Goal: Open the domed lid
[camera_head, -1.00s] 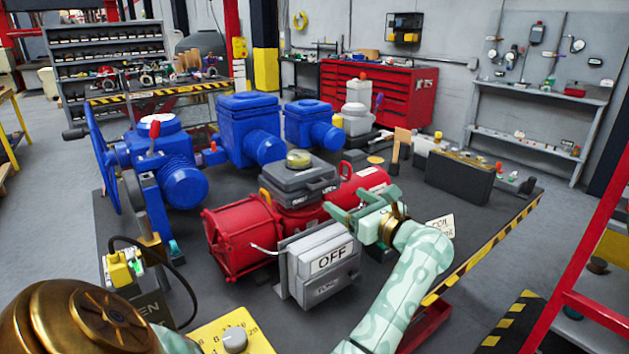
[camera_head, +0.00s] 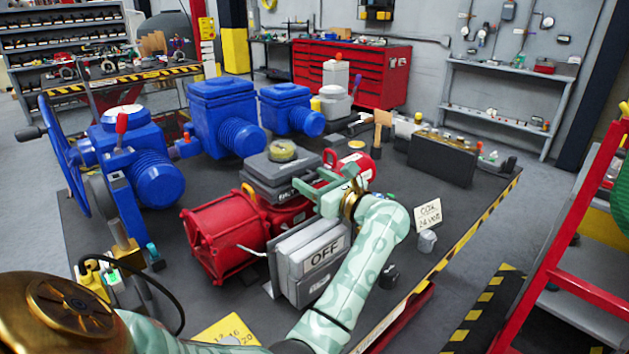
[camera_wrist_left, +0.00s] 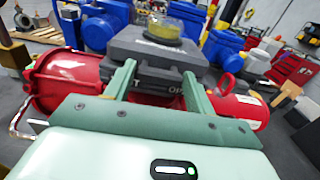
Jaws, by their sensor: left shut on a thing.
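The domed lid (camera_head: 291,165) is a grey cover with a yellowish clear dome (camera_head: 283,150) on top, sitting above the red actuator (camera_head: 228,237). It also shows in the left wrist view (camera_wrist_left: 142,47), close in front of my fingers, with the dome (camera_wrist_left: 163,28) at its top. My left gripper (camera_head: 312,189) is at the lid's near right side, shut on its front edge with the two fingers apart. In the left wrist view the gripper (camera_wrist_left: 158,72) reaches the dark lettered front of the grey part. The exact contact is partly hidden. My right gripper is not in view.
Blue valve units (camera_head: 222,115) stand behind and left. A small card (camera_head: 428,214) stands on the right of the table.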

